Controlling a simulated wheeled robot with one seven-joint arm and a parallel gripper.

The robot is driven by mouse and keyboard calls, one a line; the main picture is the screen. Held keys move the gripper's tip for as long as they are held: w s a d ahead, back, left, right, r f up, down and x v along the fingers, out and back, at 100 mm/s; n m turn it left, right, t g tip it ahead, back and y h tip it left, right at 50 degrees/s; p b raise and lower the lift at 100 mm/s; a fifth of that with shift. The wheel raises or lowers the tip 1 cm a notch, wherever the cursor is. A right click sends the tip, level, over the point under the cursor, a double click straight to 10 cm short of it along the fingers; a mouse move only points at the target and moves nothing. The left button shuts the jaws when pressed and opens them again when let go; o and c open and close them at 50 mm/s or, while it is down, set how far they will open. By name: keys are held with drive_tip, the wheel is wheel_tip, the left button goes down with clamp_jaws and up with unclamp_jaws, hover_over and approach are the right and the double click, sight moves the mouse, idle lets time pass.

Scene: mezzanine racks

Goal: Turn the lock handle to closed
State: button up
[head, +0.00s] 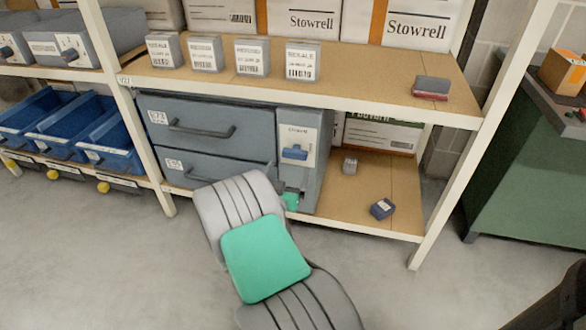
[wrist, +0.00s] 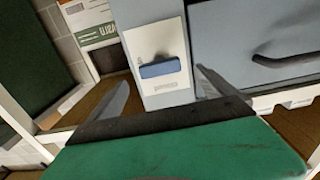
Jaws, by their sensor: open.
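The lock handle (head: 295,153) is a small blue bar on a white plate (head: 297,134) at the right side of a grey drawer cabinet. It lies roughly level across the plate, with small print above it. My gripper (head: 291,190) is in front of the cabinet, below the handle, and partly hidden by my arm. In the wrist view, turned over relative to the head view, the blue handle (wrist: 160,69) shows between the two spread fingers of my gripper (wrist: 163,77). The fingers are open and empty, and no contact with the handle shows.
The drawers (head: 205,131) with dark pull handles are left of the plate. A shelf board (head: 370,85) with small boxes is above. A rack post (head: 455,180) stands right.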

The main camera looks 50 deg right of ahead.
sight(294, 157)
drive_tip(key=x, duration=0.6)
drive_tip(key=shift+c, duration=0.5)
drive_tip(key=c, duration=1.3)
